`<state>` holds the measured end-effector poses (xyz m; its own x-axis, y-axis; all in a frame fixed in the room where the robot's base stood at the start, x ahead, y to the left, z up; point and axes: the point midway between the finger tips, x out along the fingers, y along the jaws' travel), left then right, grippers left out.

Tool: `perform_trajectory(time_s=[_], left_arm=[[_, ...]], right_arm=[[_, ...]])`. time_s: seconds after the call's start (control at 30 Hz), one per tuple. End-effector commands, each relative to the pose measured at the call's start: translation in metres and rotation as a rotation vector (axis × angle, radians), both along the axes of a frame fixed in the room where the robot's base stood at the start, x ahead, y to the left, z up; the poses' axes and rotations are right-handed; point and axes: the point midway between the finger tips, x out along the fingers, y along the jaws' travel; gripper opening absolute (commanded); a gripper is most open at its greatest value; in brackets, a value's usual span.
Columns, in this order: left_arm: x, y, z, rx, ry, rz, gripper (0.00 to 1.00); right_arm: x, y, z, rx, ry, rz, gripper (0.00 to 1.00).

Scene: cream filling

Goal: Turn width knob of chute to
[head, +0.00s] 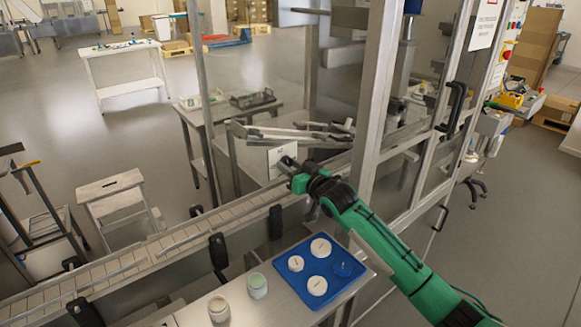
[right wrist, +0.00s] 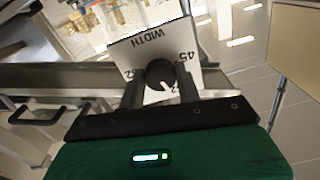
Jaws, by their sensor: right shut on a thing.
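The width knob (right wrist: 161,74) is a round black knob with a white mark, on a white plate (right wrist: 125,58) labelled WIDTH. Numbers are printed around it; 45 is readable at the right and others are partly hidden. My right gripper (right wrist: 159,88) is shut on the knob, with one finger on each side of it. In the head view my green right arm reaches over the conveyor, and the right gripper (head: 289,163) is at the white plate (head: 275,158) below the chute (head: 285,133). My left gripper is not in view.
A slatted conveyor (head: 150,252) with black brackets runs below the plate. A blue tray (head: 336,290) with white round lids and two small jars (head: 257,286) stand on the near table. A metal-framed clear guard (head: 375,95) stands close to my right arm.

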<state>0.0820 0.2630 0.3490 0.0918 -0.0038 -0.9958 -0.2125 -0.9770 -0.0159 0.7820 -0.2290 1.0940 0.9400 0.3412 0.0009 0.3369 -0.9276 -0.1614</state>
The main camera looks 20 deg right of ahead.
Motion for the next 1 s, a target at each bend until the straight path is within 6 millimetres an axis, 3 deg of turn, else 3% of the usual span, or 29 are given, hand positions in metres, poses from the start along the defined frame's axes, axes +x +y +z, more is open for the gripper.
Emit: perform_trajectory(time_s=[0.7,0.73,0.8,1.0], left_arm=[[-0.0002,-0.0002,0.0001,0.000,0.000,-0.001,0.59],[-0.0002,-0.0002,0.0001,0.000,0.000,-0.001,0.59],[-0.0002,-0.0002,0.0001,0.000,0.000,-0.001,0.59],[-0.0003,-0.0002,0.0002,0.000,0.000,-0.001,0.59]], right_arm=[[-0.0003,0.0006,-0.0036,-0.068,-0.018,0.001,0.11],[-0.0003,0.0006,-0.0036,-0.068,-0.018,0.001,0.40],[-0.0003,0.0006,-0.0033,-0.068,-0.018,0.001,0.53],[-0.0001,0.0003,-0.0017,-0.067,-0.021,0.000,0.56]])
